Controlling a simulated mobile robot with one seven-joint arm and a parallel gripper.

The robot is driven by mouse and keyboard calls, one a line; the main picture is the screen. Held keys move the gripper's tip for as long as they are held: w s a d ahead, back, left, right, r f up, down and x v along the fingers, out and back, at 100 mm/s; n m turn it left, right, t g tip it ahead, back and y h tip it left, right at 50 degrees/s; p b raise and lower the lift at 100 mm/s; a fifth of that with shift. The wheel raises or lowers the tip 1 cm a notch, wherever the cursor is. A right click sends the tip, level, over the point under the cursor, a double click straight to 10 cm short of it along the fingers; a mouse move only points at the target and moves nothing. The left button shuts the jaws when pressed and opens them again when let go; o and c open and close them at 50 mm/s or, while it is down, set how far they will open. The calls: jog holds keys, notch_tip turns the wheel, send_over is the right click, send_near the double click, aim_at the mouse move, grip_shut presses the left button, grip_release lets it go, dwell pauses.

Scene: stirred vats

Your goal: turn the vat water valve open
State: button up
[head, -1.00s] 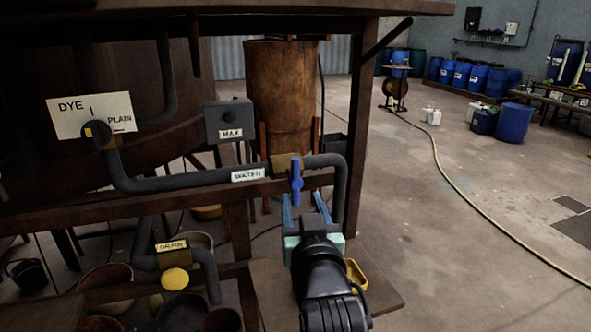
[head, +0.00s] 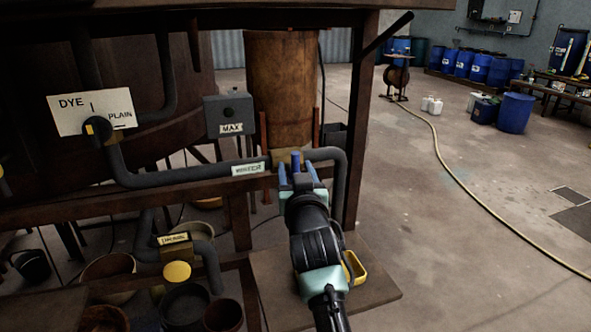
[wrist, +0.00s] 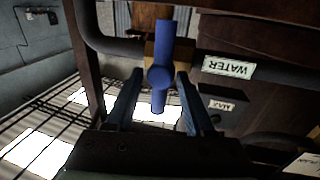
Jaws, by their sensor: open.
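The water valve has a blue handle (head: 296,159) on a brass-coloured body (head: 281,157), set in the grey pipe beside the WATER label (head: 249,169). The handle stands upright, across the run of the pipe. My gripper (head: 297,170) is open right in front of it, and hides its lower part in the head view. In the wrist view the blue handle (wrist: 162,76) lies between the two spread fingers of my gripper (wrist: 160,76), with a gap on both sides. The WATER label (wrist: 229,67) appears upside down there.
A DYE/PLAIN selector (head: 97,130) and a grey MAX box (head: 229,116) are to the left. The drain valve's yellow knob (head: 177,271) is lower left. A wooden post (head: 360,130) stands close on the right. A small shelf (head: 375,285) with a yellow tray lies below.

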grip_shut()
jog(key=shift+f, duration=0.1)
dwell(0.4)
jog(key=n+b, duration=0.2)
jog(key=n, duration=0.1)
jog(key=n+b, duration=0.1)
jog(key=shift+s+a+f+t+b, duration=0.1)
jog(key=shift+a+f+t+b, duration=0.1)
jog(key=shift+a+t+b, duration=0.15)
jog(key=n+t+y+b, duration=0.1)
jog(key=n+b, duration=0.1)
jog(key=n, duration=0.3)
jog(key=shift+f, duration=0.1)
jog(key=n, duration=0.3)
jog(key=n+y+b, duration=0.1)
jog(key=n, duration=0.1)
jog(key=shift+s+a+f+n, duration=0.1)
jog(key=shift+a+n, duration=0.05)
jog(key=shift+n, duration=0.25)
jog(key=shift+a+f+n+y, duration=0.1)
jog(key=shift+n+y, duration=0.4)
jog(key=shift+n, duration=0.8)
jog(key=shift+f+n+y, duration=0.1)
jog(key=shift+n+y, duration=0.4)
jog(key=shift+n, duration=0.8)
